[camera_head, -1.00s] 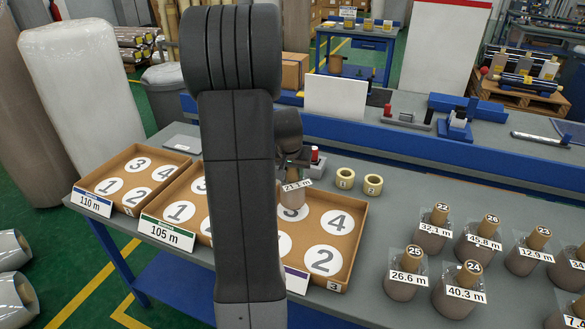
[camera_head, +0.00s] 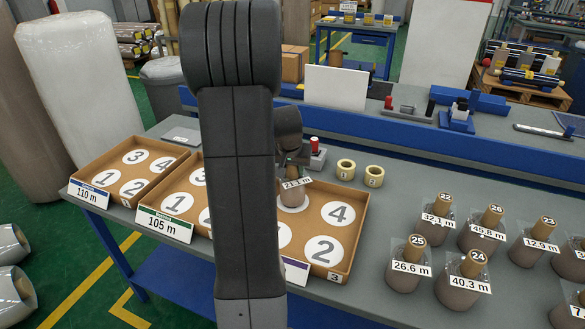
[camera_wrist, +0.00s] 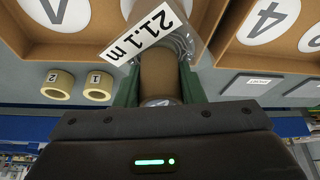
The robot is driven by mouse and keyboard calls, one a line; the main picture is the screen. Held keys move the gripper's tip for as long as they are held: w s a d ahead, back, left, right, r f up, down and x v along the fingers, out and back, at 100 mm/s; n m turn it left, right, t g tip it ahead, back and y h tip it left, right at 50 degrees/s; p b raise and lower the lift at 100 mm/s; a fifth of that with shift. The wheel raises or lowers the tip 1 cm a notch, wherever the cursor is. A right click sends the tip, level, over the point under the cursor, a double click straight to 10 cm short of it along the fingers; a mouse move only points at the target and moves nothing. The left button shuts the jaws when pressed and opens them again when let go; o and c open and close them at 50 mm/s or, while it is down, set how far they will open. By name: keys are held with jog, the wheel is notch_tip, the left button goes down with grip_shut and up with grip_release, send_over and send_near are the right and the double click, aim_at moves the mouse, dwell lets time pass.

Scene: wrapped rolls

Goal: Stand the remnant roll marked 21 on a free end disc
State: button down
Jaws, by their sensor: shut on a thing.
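My gripper (camera_wrist: 158,90) is shut on the brown core of a wrapped roll (camera_head: 291,197) labelled 21.1 m. The label (camera_wrist: 146,32) is readable in the wrist view; the number on the core's end is too hidden to read. The roll is upright over a white end disc (camera_head: 299,208) at the back of the rightmost tray (camera_head: 357,232). Its base looks at or just above the disc; I cannot tell whether it touches. In that tray, disc 4 (camera_head: 339,214) and disc 2 (camera_head: 323,250) are bare. Another disc (camera_head: 283,236) is partly hidden by my arm.
The 105 m tray (camera_head: 170,222) and 110 m tray (camera_head: 93,188) stand to the left, with bare discs showing. Several wrapped rolls, including 25 (camera_head: 407,272) and 24 (camera_head: 460,290), stand at right. Two tape rings (camera_head: 346,169) sit behind the rightmost tray.

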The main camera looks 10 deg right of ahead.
jog(key=shift+f+b, duration=0.4)
jog(key=c, duration=0.9)
grip_release()
jog(key=shift+o, duration=0.2)
jog(key=v, duration=1.4)
jog(key=shift+f, duration=0.1)
jog(key=x, duration=1.4)
jog(key=shift+r, duration=0.25)
